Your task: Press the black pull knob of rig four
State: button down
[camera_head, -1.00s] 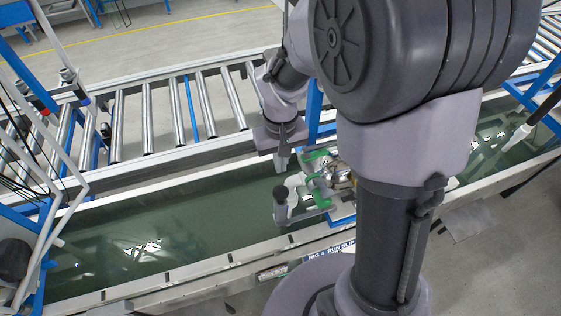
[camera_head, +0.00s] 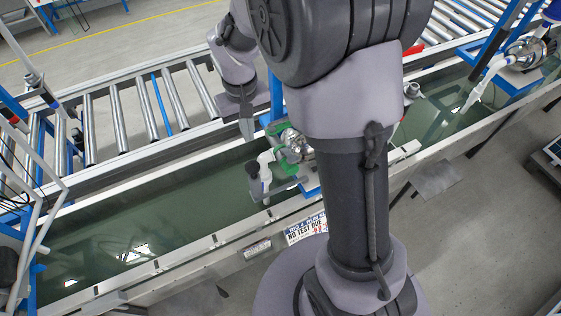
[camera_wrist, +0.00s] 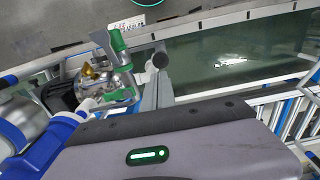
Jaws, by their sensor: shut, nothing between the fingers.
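The black pull knob (camera_head: 252,168) stands on the near left side of rig four's green and white pump assembly (camera_head: 286,160), over the water trough. In the wrist view the knob (camera_wrist: 160,61) shows as a dark round end just past my fingertips. My gripper (camera_head: 247,139) is shut and empty, pointing down, just above the knob in the head picture. In the wrist view its grey fingers (camera_wrist: 157,88) appear close to the knob. I cannot tell whether they touch it. My arm hides part of the pump.
The roller conveyor (camera_head: 140,110) runs behind the trough (camera_head: 150,215). Another pump (camera_head: 525,52) stands at the upper right, and a white frame (camera_head: 45,215) at the left.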

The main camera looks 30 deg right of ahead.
aim_at(253, 166)
jog(key=f+b, duration=0.1)
jog(key=f, duration=0.4)
jog(key=w+f+b, duration=0.1)
jog(key=f, duration=0.3)
jog(key=f+b, duration=0.1)
jog(key=f, duration=0.4)
jog(key=shift+w+d+f, duration=0.1)
jog(key=shift+w+f, duration=0.15)
jog(key=shift+f, duration=0.1)
notch_tip(253, 166, down, 4)
jog(key=b, duration=0.3)
jog(key=shift+f+b, duration=0.2)
jog(key=shift+b, duration=0.15)
jog(key=shift+s+r, duration=0.1)
jog(key=shift+s, duration=0.1)
notch_tip(253, 166, up, 14)
jog(key=p, duration=0.5)
jog(key=shift+w+r, duration=0.15)
jog(key=shift+w, duration=0.1)
